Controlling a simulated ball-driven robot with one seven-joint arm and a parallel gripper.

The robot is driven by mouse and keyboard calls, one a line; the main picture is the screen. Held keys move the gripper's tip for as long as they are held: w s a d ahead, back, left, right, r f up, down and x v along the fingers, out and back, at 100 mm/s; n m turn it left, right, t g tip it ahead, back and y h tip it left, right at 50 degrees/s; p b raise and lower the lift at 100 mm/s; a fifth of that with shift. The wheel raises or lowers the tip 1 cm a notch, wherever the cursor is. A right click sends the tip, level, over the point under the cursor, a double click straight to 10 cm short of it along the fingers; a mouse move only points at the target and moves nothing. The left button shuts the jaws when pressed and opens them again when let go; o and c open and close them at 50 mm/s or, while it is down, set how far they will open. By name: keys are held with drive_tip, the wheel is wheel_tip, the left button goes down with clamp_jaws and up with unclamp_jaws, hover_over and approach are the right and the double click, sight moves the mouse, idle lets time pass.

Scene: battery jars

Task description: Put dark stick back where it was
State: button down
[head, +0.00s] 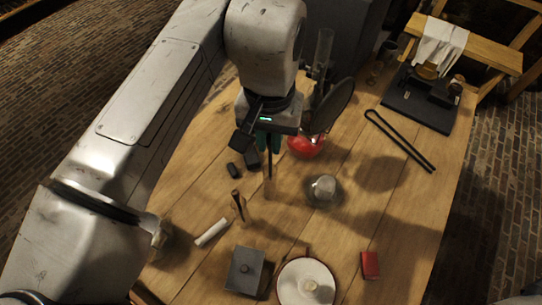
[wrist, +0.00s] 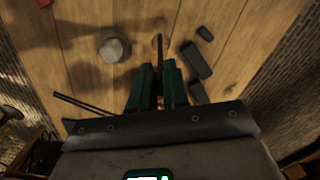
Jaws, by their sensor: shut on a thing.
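My gripper (head: 268,142) points down over the middle of the table. Its green fingers are shut on the dark stick (head: 269,165), a thin dark rod hanging about upright below them. In the wrist view the dark stick (wrist: 168,85) shows between the fingers (wrist: 159,80). A small clear glass vessel (head: 271,189) stands just under the stick's lower end in the head view. I cannot tell whether the tip is inside it or only above it. Another brown rod (head: 238,203) stands upright at the lower left of it.
A round glass with grey contents (head: 323,188) stands right of the stick. Small black blocks (head: 233,170), a red bowl (head: 306,147) and a tall glass tube (head: 323,50) are nearby. A white roll (head: 212,232), dark box (head: 245,270), white dish (head: 307,283) and red box (head: 370,265) lie in front.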

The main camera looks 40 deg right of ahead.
sight(270, 159)
drive_tip(key=shift+f, duration=3.35)
drive_tip(key=c, duration=1.1)
unclamp_jaws()
drive_tip(key=shift+f, duration=0.1)
wheel_tip(270, 159, up, 12)
drive_tip(key=shift+r, duration=0.15)
drive_tip(key=shift+a, duration=0.1)
